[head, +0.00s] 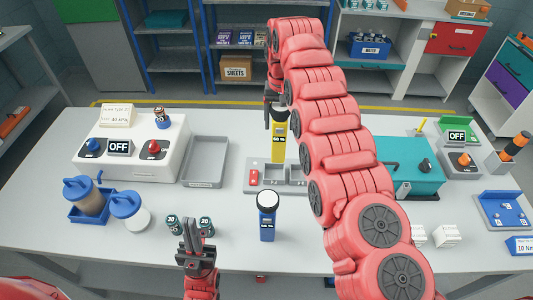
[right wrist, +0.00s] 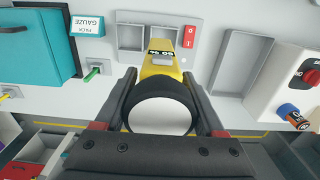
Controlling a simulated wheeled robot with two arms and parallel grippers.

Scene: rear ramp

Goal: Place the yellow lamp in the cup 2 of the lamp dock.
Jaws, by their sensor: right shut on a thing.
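The yellow lamp (head: 279,142) is upright, with a black head and a white round end that faces the right wrist camera (right wrist: 160,115). My right gripper (head: 278,104) is shut on it near the head. The lamp's lower end shows over the rear of the grey lamp dock (head: 262,188); I cannot tell whether it is clear of the cups. The dock has a red switch (head: 253,177) and open cups beside it, which also show in the right wrist view (right wrist: 130,38). My left gripper (head: 190,228) is low over the table's front; its finger gap is unclear.
A blue lamp (head: 267,222) stands in front of the dock. An empty grey tray (head: 205,172) lies left of it. A teal case (head: 418,180) stands right, partly behind my right arm. Two dark green round items (head: 206,224) lie by my left gripper.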

